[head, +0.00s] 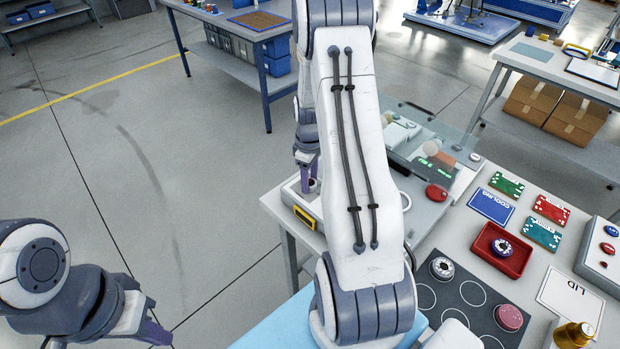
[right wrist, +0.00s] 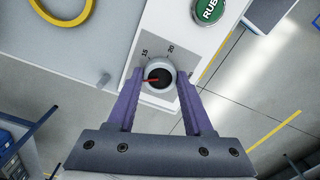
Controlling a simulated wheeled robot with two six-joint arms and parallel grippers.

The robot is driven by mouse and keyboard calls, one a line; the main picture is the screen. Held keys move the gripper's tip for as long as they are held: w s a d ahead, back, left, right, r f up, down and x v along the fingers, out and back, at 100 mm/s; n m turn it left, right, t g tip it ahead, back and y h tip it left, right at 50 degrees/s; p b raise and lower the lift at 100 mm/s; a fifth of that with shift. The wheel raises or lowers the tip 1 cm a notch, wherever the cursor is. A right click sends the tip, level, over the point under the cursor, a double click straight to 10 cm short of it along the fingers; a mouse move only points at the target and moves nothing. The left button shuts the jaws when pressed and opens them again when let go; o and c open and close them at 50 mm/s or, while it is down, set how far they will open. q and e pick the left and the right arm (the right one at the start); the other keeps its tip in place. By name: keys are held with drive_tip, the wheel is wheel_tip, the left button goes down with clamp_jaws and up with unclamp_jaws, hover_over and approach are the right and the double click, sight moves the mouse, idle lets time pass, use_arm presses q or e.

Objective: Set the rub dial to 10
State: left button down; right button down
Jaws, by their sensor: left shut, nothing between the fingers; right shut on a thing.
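The rub dial (right wrist: 158,72) is a round light knob with a dark centre and a red pointer, on a grey patch of a white panel. The marks 15 and 20 show beside it; other marks are hidden. The red pointer points left in the right wrist view, below the 15 mark. My right gripper (right wrist: 158,82) is shut on the dial, one purple finger on each side. In the head view the right gripper (head: 308,186) reaches down to the machine, and the dial is hard to make out. My left gripper (head: 160,336) is shut and empty at the lower left.
A green RUB button (right wrist: 208,9) sits close to the dial. A yellow ring (right wrist: 62,8) lies on the grey surface. In the head view, a red tray (head: 484,251), cards and a circle-marked mat (head: 456,315) lie on the table right of my arm.

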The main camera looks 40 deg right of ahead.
drive_tip(key=shift+r, duration=0.1)
drive_tip(key=shift+c, duration=1.5)
unclamp_jaws()
wheel_tip(320, 180, up, 10)
drive_tip(key=b, duration=0.1)
drive_tip(key=shift+r+b, duration=0.2)
drive_tip(key=shift+b, duration=0.15)
drive_tip(key=shift+a, duration=0.1)
